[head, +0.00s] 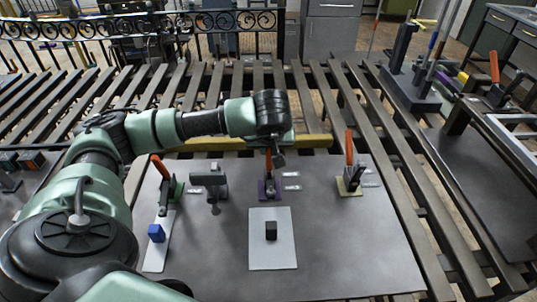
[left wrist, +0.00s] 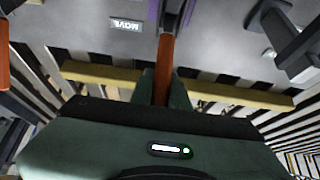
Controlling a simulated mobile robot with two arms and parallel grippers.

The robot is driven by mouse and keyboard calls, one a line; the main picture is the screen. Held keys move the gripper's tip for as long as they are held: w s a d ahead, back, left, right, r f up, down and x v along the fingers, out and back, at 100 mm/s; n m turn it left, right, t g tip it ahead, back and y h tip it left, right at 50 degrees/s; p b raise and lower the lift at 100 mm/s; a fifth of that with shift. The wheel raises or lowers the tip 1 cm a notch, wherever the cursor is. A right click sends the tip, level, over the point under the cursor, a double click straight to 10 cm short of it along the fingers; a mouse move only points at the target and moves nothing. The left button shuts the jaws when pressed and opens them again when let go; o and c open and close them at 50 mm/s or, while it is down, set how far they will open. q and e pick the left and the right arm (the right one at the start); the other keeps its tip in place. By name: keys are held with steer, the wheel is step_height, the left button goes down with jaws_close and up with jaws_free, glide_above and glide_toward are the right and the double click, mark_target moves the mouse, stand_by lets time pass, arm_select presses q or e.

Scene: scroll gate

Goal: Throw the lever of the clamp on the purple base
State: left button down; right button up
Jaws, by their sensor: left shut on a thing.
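The clamp on the purple base (head: 270,190) stands near the back middle of the grey plate in the head view. Its orange lever (head: 268,163) stands up from it, and its upper part is partly hidden by my gripper. My left gripper (head: 276,157) is above the base, shut on the lever. In the left wrist view the orange lever (left wrist: 165,60) runs from the clamp at the top edge down between my two fingers (left wrist: 160,86). A label reading MOVE (left wrist: 127,25) lies beside the clamp. My right gripper is in neither view.
A green-based clamp (head: 178,188) and a grey clamp (head: 212,180) stand to the left. A clamp on an olive base (head: 350,188) stands to the right, its orange lever upright. A white pad (head: 260,255) carries a black block (head: 271,230). A blue block (head: 156,233) is at left.

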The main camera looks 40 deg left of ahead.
arm_select(q)
steer(key=shift+s+d+r+t+y+b, duration=0.2)
steer(key=shift+t+y+b, duration=0.1)
steer(key=shift+t+b, duration=0.15)
steer(key=c, duration=1.4)
jaws_free()
steer(key=shift+o, duration=0.2)
steer(key=b+v, duration=0.1)
steer(key=v, duration=0.7)
